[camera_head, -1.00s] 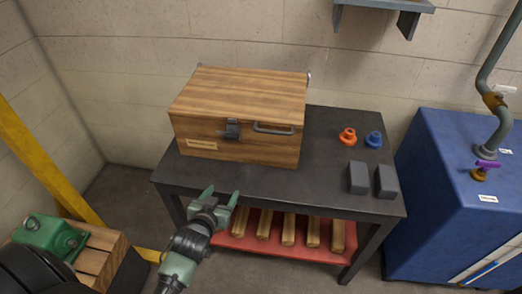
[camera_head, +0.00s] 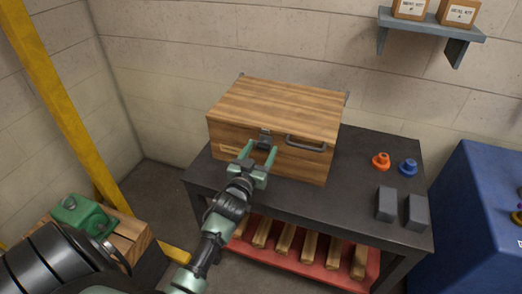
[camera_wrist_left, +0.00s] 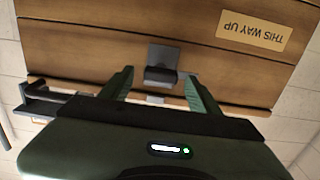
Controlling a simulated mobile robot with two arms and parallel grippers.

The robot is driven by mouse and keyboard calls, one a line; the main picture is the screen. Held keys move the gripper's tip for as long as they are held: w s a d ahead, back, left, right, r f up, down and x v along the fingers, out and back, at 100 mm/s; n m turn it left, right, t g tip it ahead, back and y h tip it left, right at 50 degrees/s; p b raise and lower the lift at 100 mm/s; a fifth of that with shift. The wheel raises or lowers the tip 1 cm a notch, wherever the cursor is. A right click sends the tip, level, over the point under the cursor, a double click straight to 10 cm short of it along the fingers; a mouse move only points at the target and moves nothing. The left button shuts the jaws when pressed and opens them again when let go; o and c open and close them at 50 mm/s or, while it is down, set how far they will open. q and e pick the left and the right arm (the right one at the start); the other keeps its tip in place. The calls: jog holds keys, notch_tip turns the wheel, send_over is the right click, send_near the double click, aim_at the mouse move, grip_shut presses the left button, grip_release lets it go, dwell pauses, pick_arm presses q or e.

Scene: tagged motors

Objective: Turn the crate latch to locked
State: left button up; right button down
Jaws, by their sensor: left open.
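The wooden crate (camera_head: 275,106) sits closed on the dark workbench, with a grey handle (camera_head: 305,143) on its front. The dark latch (camera_head: 264,139) is on the crate's front, left of the handle. My left gripper (camera_head: 259,154) is open in front of the latch, its green fingertips either side of it. In the left wrist view the latch (camera_wrist_left: 162,66) lies between and just beyond the open fingertips (camera_wrist_left: 158,80), apart from them. The "THIS WAY UP" label (camera_wrist_left: 251,31) appears upside down there. My right gripper is not in view.
The dark workbench (camera_head: 350,160) carries an orange knob piece (camera_head: 381,161), a blue one (camera_head: 408,167) and two grey blocks (camera_head: 386,204) right of the crate. A red lower shelf (camera_head: 290,262) holds several wooden bars. A blue cabinet (camera_head: 475,200) stands at right, a yellow post (camera_head: 55,100) at left.

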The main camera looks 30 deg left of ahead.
pick_arm(q)
jog(key=shift+w, duration=0.1)
grip_shut()
jog(key=shift+m, duration=0.3)
jog(key=m+p, duration=0.1)
jog(key=m, duration=0.2)
jog(key=shift+m, duration=0.3)
jog(key=m, duration=0.3)
jog(key=shift+d+f+m, duration=0.1)
jog(key=shift+m, duration=0.2)
jog(key=m, duration=0.5)
jog(key=shift+f, duration=0.1)
jog(key=m+b, duration=0.1)
jog(key=m, duration=0.4)
jog(key=shift+f+m, duration=0.1)
jog(key=shift+m, duration=0.2)
